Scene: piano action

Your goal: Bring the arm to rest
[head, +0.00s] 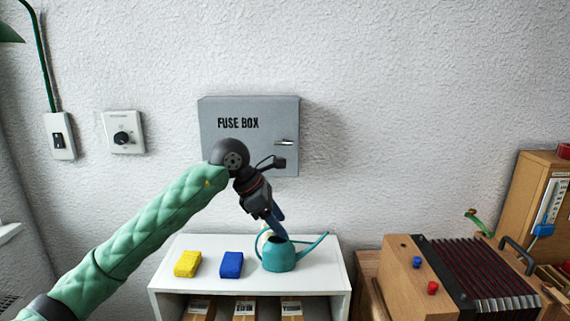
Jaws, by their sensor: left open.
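My left arm comes in from the lower left in a green quilted sleeve. Its black gripper (277,222) points down, just above the teal watering can (279,258) in the picture. The jaws are open, and I see no object held between them. I cannot tell whether the fingertips touch the can's top. My right gripper is not in view.
A white shelf (180,250) bears a yellow block (187,263), a blue block (231,265) and the can. A grey fuse box (250,145) hangs behind my wrist. A wooden device (460,275) stands at right. The wall between is bare.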

